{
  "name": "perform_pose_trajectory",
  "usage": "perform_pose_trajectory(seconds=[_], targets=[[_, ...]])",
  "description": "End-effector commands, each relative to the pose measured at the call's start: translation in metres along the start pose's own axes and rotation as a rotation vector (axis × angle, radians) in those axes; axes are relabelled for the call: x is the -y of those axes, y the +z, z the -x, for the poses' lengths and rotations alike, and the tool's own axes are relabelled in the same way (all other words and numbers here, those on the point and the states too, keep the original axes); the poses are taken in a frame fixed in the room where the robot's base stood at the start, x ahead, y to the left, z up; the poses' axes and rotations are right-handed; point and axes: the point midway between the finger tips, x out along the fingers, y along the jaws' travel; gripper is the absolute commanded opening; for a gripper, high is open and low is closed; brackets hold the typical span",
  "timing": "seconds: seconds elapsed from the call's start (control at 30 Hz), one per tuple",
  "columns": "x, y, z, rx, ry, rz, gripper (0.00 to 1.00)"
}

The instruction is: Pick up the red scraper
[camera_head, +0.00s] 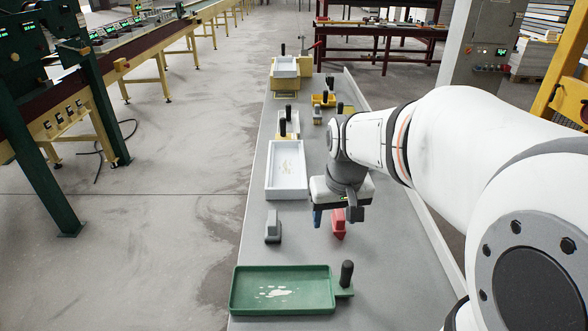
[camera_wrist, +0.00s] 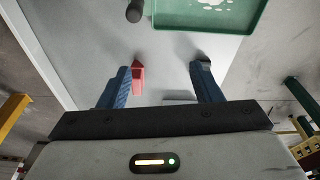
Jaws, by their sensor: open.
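The red scraper (camera_head: 338,226) stands on the grey bench, partly hidden by my gripper (camera_head: 335,213) in the head view. My gripper is open, with its blue fingers above the bench around the scraper's area. In the wrist view the red scraper (camera_wrist: 138,79) shows just inside the left finger of my gripper (camera_wrist: 164,72), close to that finger. The right finger is well apart from it. Nothing is held. I cannot tell whether the left finger touches the scraper.
A grey scraper-like tool (camera_head: 272,228) stands to the left. A green tray (camera_head: 238,292) with a black-handled tool (camera_head: 346,275) lies at the near end; the tray (camera_wrist: 200,26) also shows in the wrist view. A white tray (camera_head: 270,185) and several tools lie farther along the bench.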

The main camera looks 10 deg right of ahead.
Motion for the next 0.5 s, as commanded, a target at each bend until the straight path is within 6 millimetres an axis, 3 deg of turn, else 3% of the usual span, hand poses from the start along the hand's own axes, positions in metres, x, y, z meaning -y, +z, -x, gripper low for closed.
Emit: perform_pose_trajectory(seconds=[0.1, 0.3, 0.5], targets=[[-0.013, -0.045, -0.025, 0.043, 0.005, -0.029, 0.59], [-0.04, -0.111, -0.081, 0.106, 0.011, -0.075, 0.59], [-0.066, -0.153, -0.141, 0.156, 0.012, -0.113, 0.59]])
